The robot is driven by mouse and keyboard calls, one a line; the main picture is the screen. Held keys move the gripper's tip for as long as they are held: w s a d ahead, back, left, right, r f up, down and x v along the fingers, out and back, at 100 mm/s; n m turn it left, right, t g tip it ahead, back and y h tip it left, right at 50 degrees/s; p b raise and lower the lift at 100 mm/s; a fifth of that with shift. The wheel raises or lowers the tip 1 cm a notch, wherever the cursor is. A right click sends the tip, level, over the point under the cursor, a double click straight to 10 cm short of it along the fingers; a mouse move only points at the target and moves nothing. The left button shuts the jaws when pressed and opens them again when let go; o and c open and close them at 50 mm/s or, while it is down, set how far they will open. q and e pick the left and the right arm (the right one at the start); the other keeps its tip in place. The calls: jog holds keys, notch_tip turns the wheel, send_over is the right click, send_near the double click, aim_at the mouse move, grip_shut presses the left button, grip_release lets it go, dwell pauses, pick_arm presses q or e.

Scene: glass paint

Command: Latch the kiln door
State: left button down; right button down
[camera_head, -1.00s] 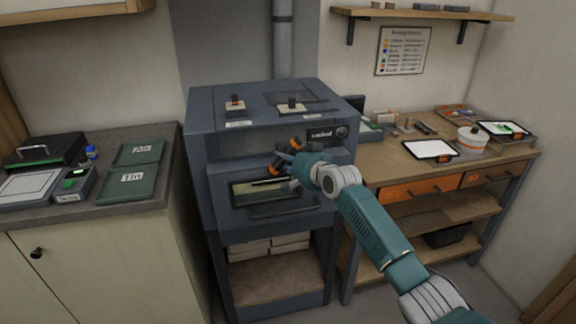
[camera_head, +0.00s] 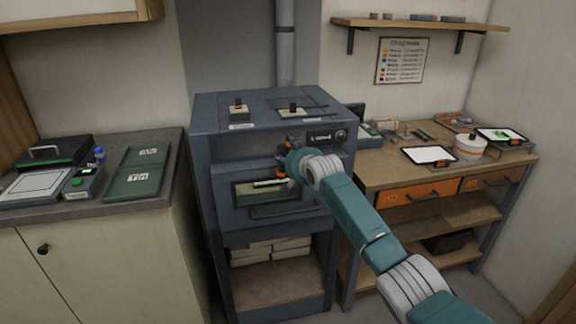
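The grey-blue kiln (camera_head: 222,140) stands in the middle of the head view. Its front door (camera_head: 226,206) looks closed, with a window (camera_head: 255,193) and a dark bar handle (camera_head: 272,211) below it. My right gripper (camera_head: 281,163) is at the upper edge of the door, right of centre, just under the control panel (camera_head: 326,136). My own wrist hides most of the fingers and whatever they touch. The latch cannot be made out behind the gripper. My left gripper is not in view.
Two switch-like items (camera_head: 238,112) (camera_head: 291,109) sit on the kiln top. A counter with green trays (camera_head: 138,182) and a scale (camera_head: 84,183) is at left. A wooden workbench (camera_head: 384,178) with a white tablet (camera_head: 430,155) and pot (camera_head: 470,146) is at right.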

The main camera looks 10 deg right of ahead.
jog(key=shift+n+h+p, duration=0.35)
jog(key=shift+n+h, duration=0.15)
jog(key=shift+f+n, duration=0.1)
jog(key=shift+n, duration=0.3)
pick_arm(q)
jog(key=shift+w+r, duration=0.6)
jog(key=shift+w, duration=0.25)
pick_arm(e)
jog(key=shift+n+h, duration=0.3)
jog(key=shift+h, duration=0.2)
jog(key=c, duration=1.3)
grip_release()
jog(key=shift+c, duration=0.2)
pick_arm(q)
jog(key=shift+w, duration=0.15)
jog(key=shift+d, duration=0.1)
pick_arm(e)
jog(key=v, duration=1.2)
